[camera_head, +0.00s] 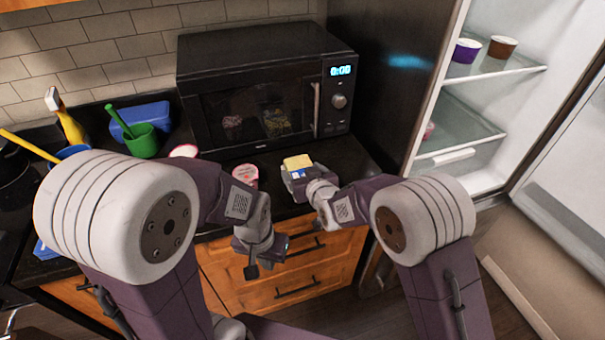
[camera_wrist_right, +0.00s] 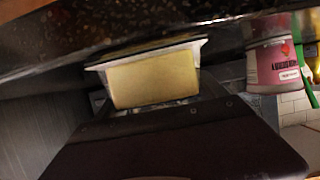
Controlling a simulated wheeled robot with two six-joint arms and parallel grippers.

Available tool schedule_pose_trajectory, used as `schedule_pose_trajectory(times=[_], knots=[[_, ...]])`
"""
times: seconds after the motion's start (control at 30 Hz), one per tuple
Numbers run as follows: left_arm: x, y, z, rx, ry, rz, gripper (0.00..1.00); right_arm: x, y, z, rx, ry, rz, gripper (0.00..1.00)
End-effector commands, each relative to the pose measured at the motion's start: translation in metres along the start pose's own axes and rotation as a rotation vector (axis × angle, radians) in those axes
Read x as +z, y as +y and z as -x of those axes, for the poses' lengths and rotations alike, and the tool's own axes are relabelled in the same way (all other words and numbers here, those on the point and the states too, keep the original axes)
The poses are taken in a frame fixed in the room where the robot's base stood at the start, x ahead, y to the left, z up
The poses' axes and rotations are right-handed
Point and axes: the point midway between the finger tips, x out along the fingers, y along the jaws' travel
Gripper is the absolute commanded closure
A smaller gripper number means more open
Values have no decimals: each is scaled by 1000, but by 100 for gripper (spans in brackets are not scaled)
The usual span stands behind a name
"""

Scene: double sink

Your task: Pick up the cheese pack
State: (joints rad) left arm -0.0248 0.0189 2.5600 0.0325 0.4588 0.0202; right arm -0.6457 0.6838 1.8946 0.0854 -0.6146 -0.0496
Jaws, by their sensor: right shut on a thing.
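The cheese pack (camera_head: 298,162), a yellow block with a white tray edge, is at the front of the dark counter before the microwave. In the right wrist view the cheese pack (camera_wrist_right: 153,80) lies straight ahead between the jaws, close under the dark counter surface. My right gripper (camera_head: 297,176) is shut on the cheese pack; its body hides part of the pack. I cannot tell whether the pack touches the counter. My left gripper (camera_head: 266,264) hangs in front of the wooden drawers, away from the pack; its jaw opening is not clear.
A pink-and-white tub (camera_head: 245,176) stands left of the pack and also shows in the right wrist view (camera_wrist_right: 272,68). The black microwave (camera_head: 262,95) stands behind. A green cup (camera_head: 142,141) is farther left. The open fridge (camera_head: 500,100) is at right.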

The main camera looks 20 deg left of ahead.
Motion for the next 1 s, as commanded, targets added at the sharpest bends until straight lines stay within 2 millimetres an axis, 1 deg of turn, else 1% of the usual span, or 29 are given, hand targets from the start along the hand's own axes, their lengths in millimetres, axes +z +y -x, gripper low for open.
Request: schedule_pose_trajectory(times=[0.17, 0.27, 0.47, 0.6, 0.7, 0.83, 1.0], knots=[[0, 0, 2, 0, 0, 0, 100, -21, 0, 8, 0, 9, -1, 80], [0, 0, 3, 0, 0, 0, 100, -39, 0, 15, 0, 10, 0, 80], [0, 0, 2, 0, 0, 0, 100, -61, 45, 32, 6, 9, -1, 80], [-1, 0, 10, 0, 0, 0, 100, -78, 77, 46, 7, 7, 0, 80], [-2, 0, 18, 0, 0, 0, 100, -88, 96, 53, 6, 5, -2, 80], [-3, 0, 25, 0, 0, 0, 100, -94, 110, 58, 3, 4, -1, 80], [-3, 0, 26, 0, 0, 0, 100, -95, 116, 60, 0, 4, -1, 80]])
